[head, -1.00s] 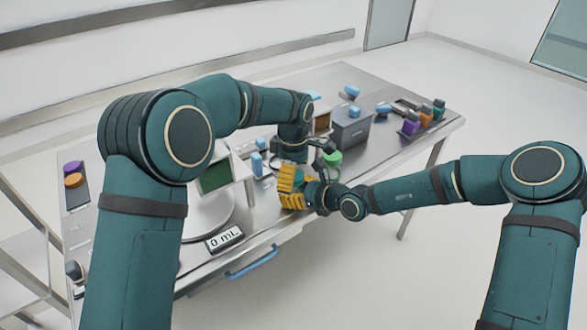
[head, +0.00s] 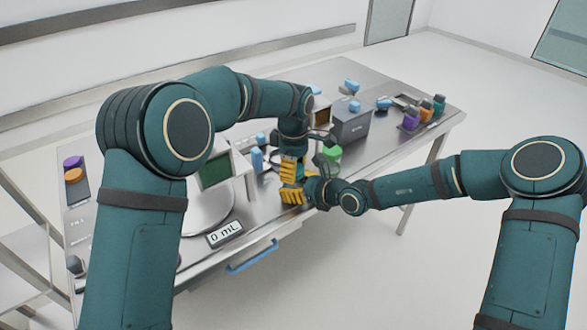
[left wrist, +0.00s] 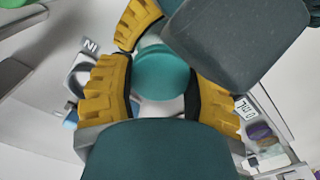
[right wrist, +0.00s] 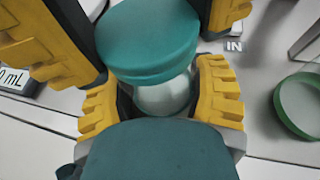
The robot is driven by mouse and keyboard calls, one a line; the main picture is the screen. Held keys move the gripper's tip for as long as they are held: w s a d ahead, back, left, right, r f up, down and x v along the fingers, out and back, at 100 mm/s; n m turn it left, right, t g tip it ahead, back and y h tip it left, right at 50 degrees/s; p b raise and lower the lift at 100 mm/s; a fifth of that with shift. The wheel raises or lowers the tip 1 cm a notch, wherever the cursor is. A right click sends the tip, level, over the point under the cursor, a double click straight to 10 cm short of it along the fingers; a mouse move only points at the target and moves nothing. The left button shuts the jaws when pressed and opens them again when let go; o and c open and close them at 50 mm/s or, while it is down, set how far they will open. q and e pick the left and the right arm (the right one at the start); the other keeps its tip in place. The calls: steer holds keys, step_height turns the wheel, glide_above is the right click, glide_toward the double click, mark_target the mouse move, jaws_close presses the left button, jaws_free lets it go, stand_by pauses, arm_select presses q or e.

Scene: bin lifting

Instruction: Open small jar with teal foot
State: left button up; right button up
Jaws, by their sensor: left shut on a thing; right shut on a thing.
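A small jar with a round teal part on top and a pale, whitish body is held between my two grippers. In the left wrist view its teal top (left wrist: 161,72) lies between the yellow fingers of my left gripper (head: 289,169), which is shut on it from above. In the right wrist view the pale body (right wrist: 163,96) sits between the fingers of my right gripper (head: 292,196), which is shut on it from the side. The teal top sits on the body with no clear gap. In the head view the fingers mostly hide the jar.
A green-lidded jar (head: 332,154) stands close to the right of the grippers. A grey box (head: 350,122), blue-capped items and several coloured-capped bottles stand farther right. A round-plated instrument with a display (head: 225,235) is at left. The table's front edge is close by.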

arm_select(q)
steer(key=shift+r, duration=0.15)
stand_by(0.4)
steer(key=shift+r, duration=0.9)
steer(key=shift+r, duration=0.15)
steer(key=shift+r, duration=1.9)
arm_select(e)
steer(key=o, duration=1.4)
